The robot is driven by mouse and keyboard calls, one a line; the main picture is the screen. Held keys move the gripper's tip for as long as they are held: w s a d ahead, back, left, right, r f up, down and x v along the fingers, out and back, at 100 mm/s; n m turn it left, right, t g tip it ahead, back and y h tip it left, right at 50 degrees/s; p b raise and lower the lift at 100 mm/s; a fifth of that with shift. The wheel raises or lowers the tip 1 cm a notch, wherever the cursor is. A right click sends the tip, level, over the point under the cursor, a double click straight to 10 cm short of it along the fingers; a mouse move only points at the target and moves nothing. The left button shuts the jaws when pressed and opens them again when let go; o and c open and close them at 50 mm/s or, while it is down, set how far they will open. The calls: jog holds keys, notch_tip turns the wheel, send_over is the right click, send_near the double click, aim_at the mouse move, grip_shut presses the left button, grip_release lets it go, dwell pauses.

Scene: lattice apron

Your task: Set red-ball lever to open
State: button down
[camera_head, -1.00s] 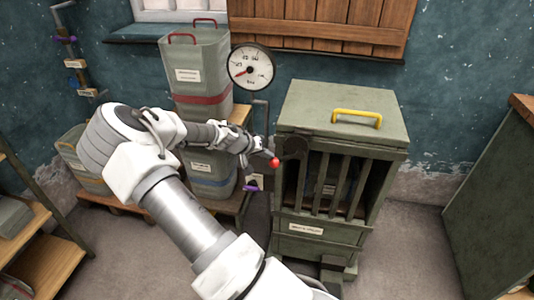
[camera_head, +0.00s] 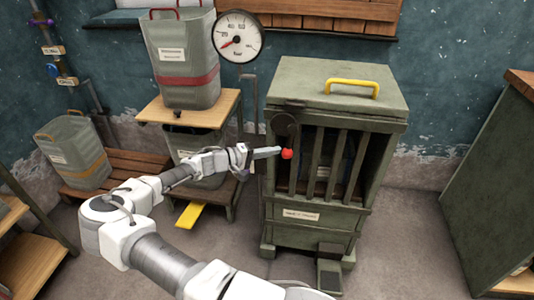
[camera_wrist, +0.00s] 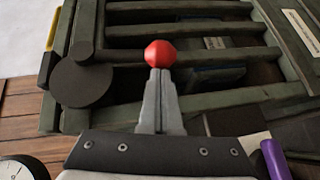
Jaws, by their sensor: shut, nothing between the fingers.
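The red ball (camera_head: 287,154) is the end of a lever on the front of the green barred cabinet (camera_head: 335,85). It hangs just below a dark round disc (camera_head: 284,127) at the cabinet's upper left front. In the wrist view the red ball (camera_wrist: 160,53) sits right at the fingertips, and a dark arm runs left from it. My gripper (camera_head: 277,152) is shut and empty, its tips against or very close to the ball's left side. The closed fingers also show in the wrist view (camera_wrist: 158,80). Exact contact is hard to tell.
Vertical bars (camera_head: 325,165) cover the cabinet opening behind the ball. A yellow handle (camera_head: 352,88) is on its lid. A wooden stand (camera_head: 150,112) carries a grey bin (camera_head: 182,60) to the left. A gauge (camera_head: 239,37) hangs on the wall. Open floor lies right of the cabinet.

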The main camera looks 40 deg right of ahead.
jog(key=shift+s+d+f+n+h+b, duration=0.4)
jog(key=shift+s+h+b, duration=0.1)
jog(key=shift+h, duration=0.1)
jog(key=shift+w, duration=0.1)
dwell(0.3)
